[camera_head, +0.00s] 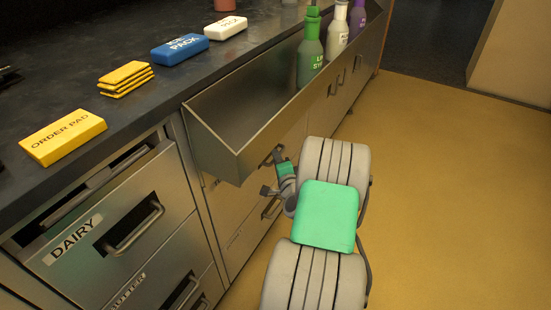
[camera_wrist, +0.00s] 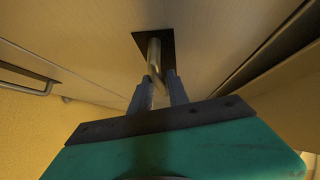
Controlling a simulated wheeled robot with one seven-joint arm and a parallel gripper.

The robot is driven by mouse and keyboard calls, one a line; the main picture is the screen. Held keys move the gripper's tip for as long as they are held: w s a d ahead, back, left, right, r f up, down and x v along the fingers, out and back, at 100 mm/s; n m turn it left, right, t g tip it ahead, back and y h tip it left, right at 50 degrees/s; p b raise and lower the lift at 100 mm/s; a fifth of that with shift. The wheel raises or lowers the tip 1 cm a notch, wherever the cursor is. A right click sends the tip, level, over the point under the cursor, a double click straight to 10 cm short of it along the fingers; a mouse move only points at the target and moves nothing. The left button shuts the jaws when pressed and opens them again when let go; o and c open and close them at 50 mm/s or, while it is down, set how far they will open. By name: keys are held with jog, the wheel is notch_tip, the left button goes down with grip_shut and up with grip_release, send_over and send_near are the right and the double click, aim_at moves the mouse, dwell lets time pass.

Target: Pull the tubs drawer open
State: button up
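My gripper (camera_head: 276,168) is at the upper drawer handle (camera_head: 278,153) of the middle cabinet column, just below the bottle trough. In the wrist view my gripper (camera_wrist: 158,88) has one finger on each side of a metal bar handle (camera_wrist: 154,58), which stands in front of a dark recess in a pale drawer front (camera_wrist: 205,45). The fingers are close to the bar, but I cannot tell whether they press on it. That drawer looks closed. I cannot read a tubs label; my arm and the trough hide much of this column.
A metal trough (camera_head: 225,145) with several bottles juts out above the handle. A lower handle (camera_head: 271,208) is beneath my gripper. The DAIRY drawer (camera_head: 75,262) is at the left. The counter holds an order pad (camera_head: 63,137) and packs. The yellow floor (camera_head: 455,190) at the right is clear.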

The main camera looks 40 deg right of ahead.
jog(key=shift+w+d, duration=0.25)
jog(key=shift+w, duration=0.2)
jog(key=c, duration=0.4)
grip_shut()
jog(key=shift+s+a+f, duration=0.1)
jog(key=shift+f, duration=0.05)
dwell(0.6)
